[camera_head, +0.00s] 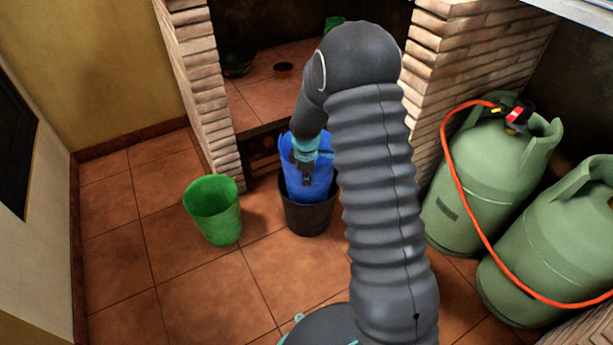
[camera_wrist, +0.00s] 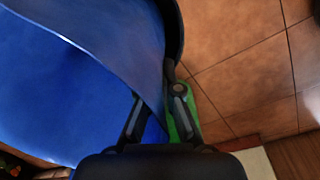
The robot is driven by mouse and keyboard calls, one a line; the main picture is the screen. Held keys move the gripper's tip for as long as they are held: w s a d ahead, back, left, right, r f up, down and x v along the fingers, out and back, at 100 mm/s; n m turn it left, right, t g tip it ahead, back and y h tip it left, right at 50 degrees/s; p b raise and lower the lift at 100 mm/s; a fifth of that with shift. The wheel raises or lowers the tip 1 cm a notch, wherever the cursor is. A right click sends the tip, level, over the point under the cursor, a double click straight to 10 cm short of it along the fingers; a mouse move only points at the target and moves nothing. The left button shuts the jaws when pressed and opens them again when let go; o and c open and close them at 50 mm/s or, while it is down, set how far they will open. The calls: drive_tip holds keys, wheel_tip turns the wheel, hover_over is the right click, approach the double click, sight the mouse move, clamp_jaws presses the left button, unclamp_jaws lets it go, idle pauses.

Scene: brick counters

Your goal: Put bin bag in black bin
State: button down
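The blue bin bag (camera_head: 313,177) stands upright in the black bin (camera_head: 308,217), its lower part inside and its upper part rising well above the rim. My gripper (camera_head: 305,166) is at the bag's upper part, over the bin. In the wrist view the bag (camera_wrist: 85,85) fills the left side, and the black bin's dark rim (camera_wrist: 174,30) curves behind it. My gripper's fingers (camera_wrist: 158,105) stand apart there, with the bag's edge between them. Firm contact with the bag does not show. The bag's bottom is hidden inside the bin.
A green bin (camera_head: 213,210) stands on the tiled floor left of the black bin. Two green gas cylinders (camera_head: 487,180) with an orange hose stand at the right. Brick pillars (camera_head: 205,95) flank a tiled counter (camera_head: 270,95) behind. The floor at front left is clear.

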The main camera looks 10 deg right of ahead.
drive_tip(key=shift+f+b, duration=3.45)
drive_tip(key=shift+f, duration=2.3)
drive_tip(key=c, duration=1.2)
unclamp_jaws()
drive_tip(key=shift+c, duration=0.2)
wheel_tip(320, 180, up, 12)
hover_over(307, 201)
drive_tip(key=s, duration=0.2)
drive_tip(key=shift+a, duration=0.3)
